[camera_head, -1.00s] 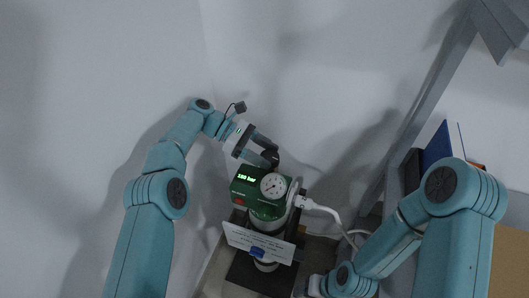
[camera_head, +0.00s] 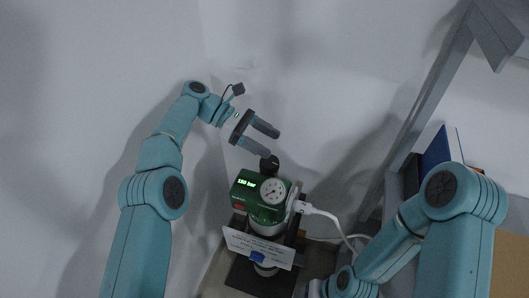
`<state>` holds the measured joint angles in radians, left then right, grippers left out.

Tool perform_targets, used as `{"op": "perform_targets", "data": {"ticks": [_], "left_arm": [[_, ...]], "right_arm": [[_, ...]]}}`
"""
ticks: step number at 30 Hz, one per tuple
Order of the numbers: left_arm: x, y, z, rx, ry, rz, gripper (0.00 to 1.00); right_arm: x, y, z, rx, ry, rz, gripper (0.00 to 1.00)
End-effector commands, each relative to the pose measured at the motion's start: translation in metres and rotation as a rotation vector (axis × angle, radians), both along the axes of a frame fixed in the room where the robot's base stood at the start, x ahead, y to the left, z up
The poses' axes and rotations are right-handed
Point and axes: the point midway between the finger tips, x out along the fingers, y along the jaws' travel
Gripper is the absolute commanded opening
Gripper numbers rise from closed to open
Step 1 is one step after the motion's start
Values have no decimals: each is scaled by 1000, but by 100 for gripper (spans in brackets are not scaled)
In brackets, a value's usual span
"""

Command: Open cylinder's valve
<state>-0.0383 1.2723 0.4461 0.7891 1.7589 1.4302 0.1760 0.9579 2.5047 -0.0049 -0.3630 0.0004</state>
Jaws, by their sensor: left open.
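The cylinder's green head (camera_head: 247,190) carries a lit display that appears to read "150 bar" and a round white gauge (camera_head: 273,191). A small black knob (camera_head: 269,165) sticks up at the head's far edge and looks like the valve. My left gripper (camera_head: 273,143) is open and empty, just above the knob in the picture. Its two dark fingers point right and slightly down, and a clear gap lies between them. The lower finger's tip is close to the knob; I cannot tell if they touch.
A white hose (camera_head: 327,214) runs from a fitting on the head's right side. A white card (camera_head: 259,247) with print hangs in front of the cylinder. A grey frame post (camera_head: 425,95) and a blue binder (camera_head: 440,149) stand at right. The wall side at left is clear.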

Motion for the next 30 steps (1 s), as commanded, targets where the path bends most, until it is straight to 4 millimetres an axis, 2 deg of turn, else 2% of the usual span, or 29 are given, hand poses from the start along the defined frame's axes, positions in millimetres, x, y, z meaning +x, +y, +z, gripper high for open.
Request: {"op": "perform_targets", "data": {"ticks": [1, 6, 12, 18, 29, 30], "left_arm": [[0, 0, 19, 0, -4, -1, 68], [0, 0, 71, 0, 0, 0, 68], [-1, 0, 109, 1, 3, -1, 68], [-1, 0, 126, 0, 3, -1, 68], [-1, 0, 128, 0, 3, -1, 68], [-1, 0, 127, 0, 3, -1, 72]], "right_arm": [[0, 0, 8, 0, -1, 0, 62], [0, 0, 45, 0, -1, 0, 62], [0, 0, 80, 0, -1, 0, 62], [0, 0, 97, 0, -1, 0, 62], [0, 0, 98, 0, 0, 0, 62], [0, 0, 98, 0, 0, 0, 62]]}}
